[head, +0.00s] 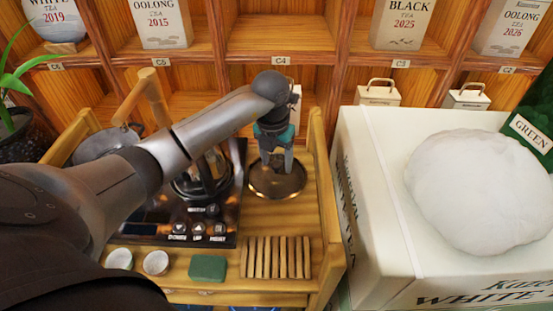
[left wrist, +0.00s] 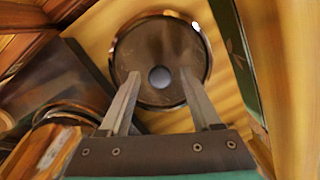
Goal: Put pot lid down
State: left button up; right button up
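The pot lid (head: 290,187) is a round dark disc with a shiny rim, lying flat on the wooden tea stand, right of the black stove. In the left wrist view the lid (left wrist: 135,45) shows from above with a small grey knob (left wrist: 160,77) at its centre. My left gripper (head: 276,170) points down over the lid. In the left wrist view its two fingers (left wrist: 160,76) are spread on either side of the knob with clear gaps, so it holds nothing. The glass pot (head: 203,175) on the stove is partly hidden behind my left arm. My right gripper is not in view.
The stand's raised wooden side (head: 322,190) is close right of the lid. A row of wooden slats (head: 277,258), a green block (head: 207,268) and two small cups (head: 156,262) lie in front. A large white box (head: 375,215) stands right; shelves rise behind.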

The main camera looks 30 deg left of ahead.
aim_at(274, 176)
pick_arm(q)
jog(key=shift+r, duration=0.3)
notch_tip(274, 176, up, 12)
jog(key=s+p, duration=0.1)
jog(key=p, duration=0.1)
jog(key=shift+s+f, duration=0.2)
jog(key=shift+d, duration=0.1)
dwell(0.3)
